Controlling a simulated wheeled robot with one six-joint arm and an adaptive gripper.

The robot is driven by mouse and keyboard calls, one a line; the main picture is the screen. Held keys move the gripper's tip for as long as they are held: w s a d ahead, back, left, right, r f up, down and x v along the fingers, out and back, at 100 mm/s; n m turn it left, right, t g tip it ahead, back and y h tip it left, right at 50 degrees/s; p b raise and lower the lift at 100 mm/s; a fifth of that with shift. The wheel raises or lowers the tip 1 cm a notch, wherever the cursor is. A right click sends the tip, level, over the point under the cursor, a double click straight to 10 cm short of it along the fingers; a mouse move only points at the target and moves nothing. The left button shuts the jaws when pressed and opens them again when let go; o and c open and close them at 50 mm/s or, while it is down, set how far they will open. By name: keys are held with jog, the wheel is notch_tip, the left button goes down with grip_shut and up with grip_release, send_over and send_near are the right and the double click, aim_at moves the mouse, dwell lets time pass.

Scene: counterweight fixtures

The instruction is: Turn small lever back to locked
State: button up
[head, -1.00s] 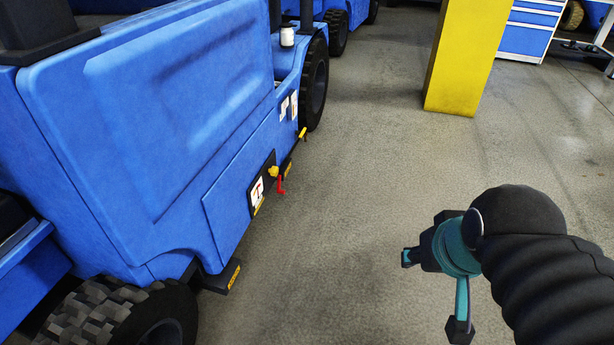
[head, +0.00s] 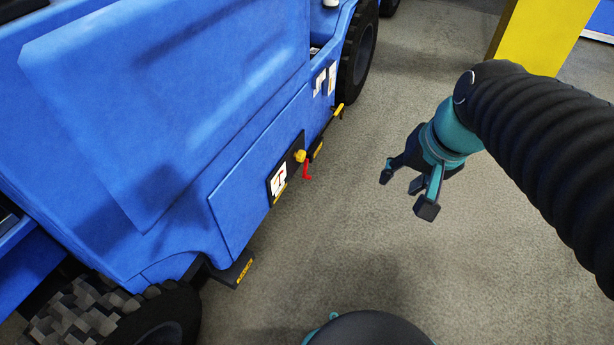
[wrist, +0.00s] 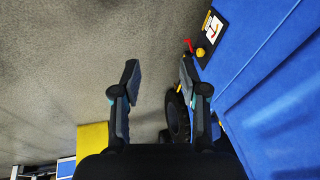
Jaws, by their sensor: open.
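The small red lever (head: 307,171) hangs from a black plate on the side of the blue truck, just beside a yellow knob (head: 299,156). In the wrist view the red lever (wrist: 188,46) shows ahead of the fingers, near the right finger's tip, with the yellow knob (wrist: 200,52) to its right. My gripper (head: 404,193) is open and empty. In the head view it hangs over the floor to the right of the lever, clearly apart from it. The wrist view also shows my gripper (wrist: 158,72) with its fingers spread.
The blue truck (head: 150,110) fills the left side. A label (head: 279,180) sits on the plate left of the lever. A yellow bar (head: 339,110) and a black step (head: 233,270) stick out from its side. A yellow pillar (head: 540,35) stands behind. The floor between is clear.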

jog(key=w+a+f+m+g+y+b, duration=0.1)
jog(key=w+a+f+m+y, duration=0.2)
jog(key=w+f, duration=0.45)
jog(key=w+a+f+m+g+y+b, duration=0.1)
jog(key=w+a+f+m+y+b, duration=0.25)
jog(key=w, duration=0.65)
jog(key=w+a+f+m+g+y+p, duration=0.1)
jog(key=w+a+f+m+g+y, duration=0.15)
jog(key=w+f, duration=0.6)
jog(key=w+f+m+t+y+b, duration=0.2)
jog(key=w+f+m+y, duration=0.3)
jog(key=w+f, duration=0.6)
jog(key=m+t+y+b, duration=0.1)
jog(key=m+t+b, duration=0.2)
jog(key=m+t, duration=0.35)
send_near(309, 178)
jog(key=shift+m+g, duration=0.6)
jog(key=shift+m, duration=0.05)
jog(key=x, duration=0.5)
jog(key=w+x, duration=0.1)
jog(key=x, duration=0.4)
jog(key=shift+w+d+f, duration=0.1)
jog(key=shift+w+d, duration=0.05)
grip_shut()
